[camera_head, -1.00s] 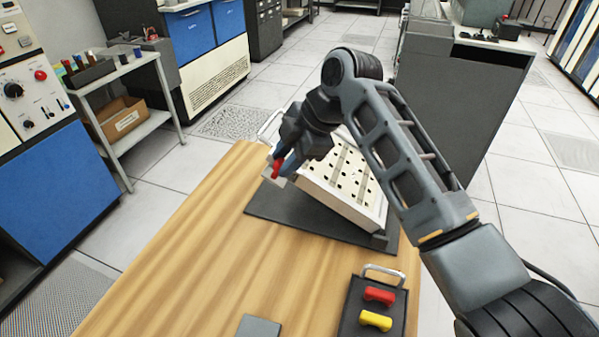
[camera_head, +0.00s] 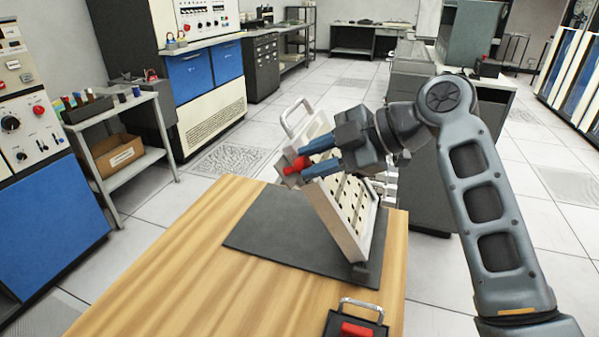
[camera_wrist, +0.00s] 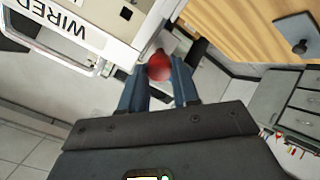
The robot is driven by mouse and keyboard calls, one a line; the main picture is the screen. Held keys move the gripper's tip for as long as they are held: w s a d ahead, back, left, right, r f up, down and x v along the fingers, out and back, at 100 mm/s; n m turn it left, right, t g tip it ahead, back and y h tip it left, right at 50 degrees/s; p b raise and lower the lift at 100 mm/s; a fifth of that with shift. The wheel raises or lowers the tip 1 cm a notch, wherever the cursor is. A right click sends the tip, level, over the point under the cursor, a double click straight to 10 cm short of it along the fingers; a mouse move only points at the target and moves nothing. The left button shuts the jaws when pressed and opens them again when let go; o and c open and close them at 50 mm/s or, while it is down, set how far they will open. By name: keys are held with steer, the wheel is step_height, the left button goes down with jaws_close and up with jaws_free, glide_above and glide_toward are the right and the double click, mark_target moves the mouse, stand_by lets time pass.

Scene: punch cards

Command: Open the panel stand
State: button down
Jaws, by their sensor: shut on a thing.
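The panel stand has a dark base (camera_head: 240,237) on the wooden table and a cream hinged panel (camera_head: 347,243) with rows of holes. The panel is tilted up steeply from the base. A red knob (camera_head: 294,168) sits at the panel's edge, and it also shows in the wrist view (camera_wrist: 160,66). My gripper (camera_head: 302,165) is shut on the red knob, its blue fingers on either side of it. A metal handle (camera_head: 295,115) stands out from the panel's upper edge. In the wrist view the panel (camera_wrist: 118,22) bears the letters "WIRED". My gripper hides part of the panel's face.
A dark tray (camera_head: 345,322) with a metal handle and a red piece (camera_head: 357,330) lies at the table's front edge. The left part of the wooden table (camera_head: 160,270) is clear. Cabinets and a cart stand beyond the table.

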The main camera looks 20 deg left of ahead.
steer(key=d+r+y+b, duration=0.1)
steer(key=d+y+b, duration=0.5)
steer(key=d+b, duration=0.6)
steer(key=shift+d+t+y, duration=0.3)
steer(key=shift+d+y, duration=0.1)
steer(key=shift+d, duration=1.5)
steer(key=shift+s, duration=0.1)
steer(key=c, duration=1.1)
jaws_free()
steer(key=o, duration=0.3)
steer(key=shift+r, duration=0.1)
steer(key=d+b, duration=0.1)
steer(key=d, duration=0.6)
steer(key=shift+s+d, duration=0.2)
steer(key=shift+d, duration=0.15)
